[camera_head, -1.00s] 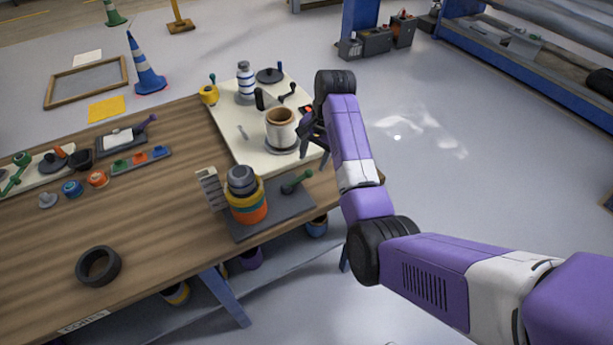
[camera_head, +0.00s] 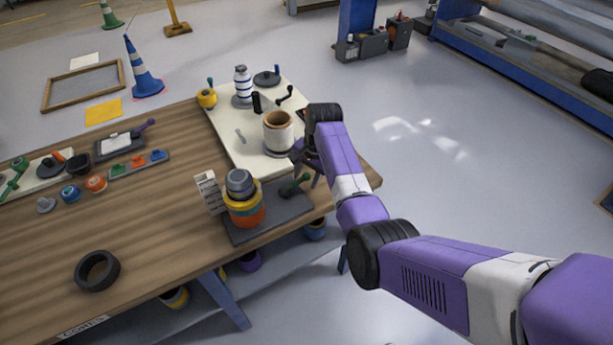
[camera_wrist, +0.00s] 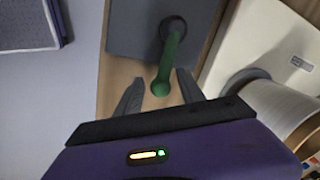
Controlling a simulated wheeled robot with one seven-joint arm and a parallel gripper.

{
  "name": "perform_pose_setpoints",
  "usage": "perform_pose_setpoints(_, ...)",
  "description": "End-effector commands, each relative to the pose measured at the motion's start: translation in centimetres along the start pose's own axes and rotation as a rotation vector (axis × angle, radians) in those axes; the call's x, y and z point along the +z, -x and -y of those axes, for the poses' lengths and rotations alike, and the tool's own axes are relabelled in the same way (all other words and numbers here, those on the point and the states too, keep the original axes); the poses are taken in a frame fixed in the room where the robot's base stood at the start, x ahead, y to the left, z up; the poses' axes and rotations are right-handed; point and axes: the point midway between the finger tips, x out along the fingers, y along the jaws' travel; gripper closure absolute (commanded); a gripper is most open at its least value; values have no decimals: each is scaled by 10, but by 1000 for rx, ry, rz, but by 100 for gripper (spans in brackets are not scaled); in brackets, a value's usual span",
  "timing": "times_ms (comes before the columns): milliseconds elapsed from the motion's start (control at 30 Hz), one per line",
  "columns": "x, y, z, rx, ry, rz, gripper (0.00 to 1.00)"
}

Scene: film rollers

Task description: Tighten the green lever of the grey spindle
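The green lever (camera_head: 295,185) sits on a dark grey base plate (camera_head: 262,225) at the table's near right corner. A grey spindle top (camera_head: 240,182) with yellow and orange rings stands on the left of the same plate. In the wrist view, the green lever (camera_wrist: 168,62) runs from a dark round pivot down to a rounded end. My gripper (camera_head: 306,178) is just above and beside the lever. Its fingers (camera_wrist: 158,84) are open on either side of the lever's rounded end, with gaps visible on both sides. The fingertips' height over the lever is unclear.
A cream board (camera_head: 228,133) behind holds a cream roll (camera_head: 278,134) close to my gripper, plus a striped bottle (camera_head: 242,84) and black handles. A white card (camera_head: 208,192) stands left of the spindle. A black ring (camera_head: 97,268) lies front left. Open floor lies right of the table.

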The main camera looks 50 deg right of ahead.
Motion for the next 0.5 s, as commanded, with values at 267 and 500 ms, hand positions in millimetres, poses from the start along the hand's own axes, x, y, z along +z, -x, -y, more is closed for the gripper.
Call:
perform_pose_setpoints(267,0,0,0,0,0,0,100)
perform_pose_setpoints(500,0,0,0,2,1,0,100)
